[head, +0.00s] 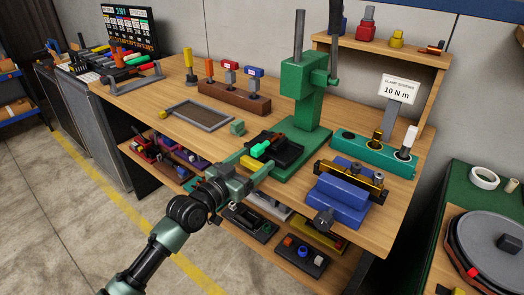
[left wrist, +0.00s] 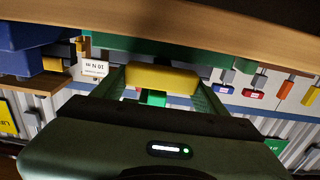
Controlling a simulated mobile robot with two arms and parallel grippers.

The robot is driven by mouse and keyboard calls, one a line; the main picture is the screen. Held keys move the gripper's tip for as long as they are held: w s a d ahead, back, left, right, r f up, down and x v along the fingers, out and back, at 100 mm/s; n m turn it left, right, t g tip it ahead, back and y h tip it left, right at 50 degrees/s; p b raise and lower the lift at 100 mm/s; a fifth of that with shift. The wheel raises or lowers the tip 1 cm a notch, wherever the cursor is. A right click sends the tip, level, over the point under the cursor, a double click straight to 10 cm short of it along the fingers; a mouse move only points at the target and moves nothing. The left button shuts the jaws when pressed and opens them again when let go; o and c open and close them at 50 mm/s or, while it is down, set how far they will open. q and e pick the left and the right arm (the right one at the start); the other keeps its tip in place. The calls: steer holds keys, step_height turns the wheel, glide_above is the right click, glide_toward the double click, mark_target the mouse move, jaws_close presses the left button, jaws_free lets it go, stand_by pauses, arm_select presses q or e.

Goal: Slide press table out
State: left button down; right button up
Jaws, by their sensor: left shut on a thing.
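The green press (head: 306,110) stands on the bench with its green base (head: 308,160). Its black press table (head: 289,153) sits low in front of the column, with a bright green and orange-red piece (head: 262,148) on it. A yellow handle (head: 249,163) is at the table's front edge. My left gripper (head: 247,165) has its fingers on either side of this handle and is shut on it. In the left wrist view the yellow handle (left wrist: 160,77) spans between the two green fingers. My right gripper is in neither view.
A lower shelf (head: 285,257) carries several parts.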

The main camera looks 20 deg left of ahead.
arm_select(q)
steer(key=shift+s+a, duration=0.1)
steer(key=shift+s, duration=0.3)
steer(key=shift+w+f, duration=0.1)
steer(key=shift+c, duration=2.4)
jaws_free()
steer(key=o, duration=0.4)
steer(key=shift+c, duration=0.2)
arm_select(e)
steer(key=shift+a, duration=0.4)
